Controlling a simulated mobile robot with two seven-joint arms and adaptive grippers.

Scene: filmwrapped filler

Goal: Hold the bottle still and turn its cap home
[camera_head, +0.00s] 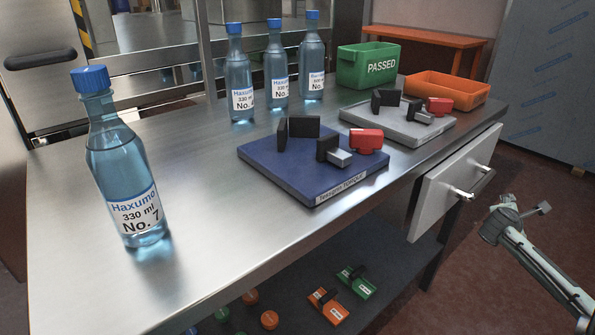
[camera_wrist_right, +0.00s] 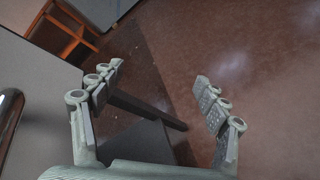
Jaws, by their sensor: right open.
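A clear blue bottle labelled Haxumo 330 ml No. 7 (camera_head: 122,180) stands upright near the table's left front, with a blue cap (camera_head: 90,79) on its neck. I cannot tell how tight the cap is. Three similar capped bottles stand in a row at the back, the left one (camera_head: 240,85) nearest. My right gripper (camera_head: 522,209) is at the right of the head view, beyond the table's front edge and far from the bottles. In the right wrist view its fingers (camera_wrist_right: 160,88) are apart with nothing between them. My left gripper is not in view.
A blue fixture (camera_head: 270,165) and a grey fixture (camera_head: 370,125) with clamps sit on the steel table (camera_head: 210,245). A green PASSED bin (camera_head: 350,73) and an orange bin (camera_head: 455,97) stand behind. A drawer (camera_head: 440,195) stands open. A lower shelf holds caps and tags.

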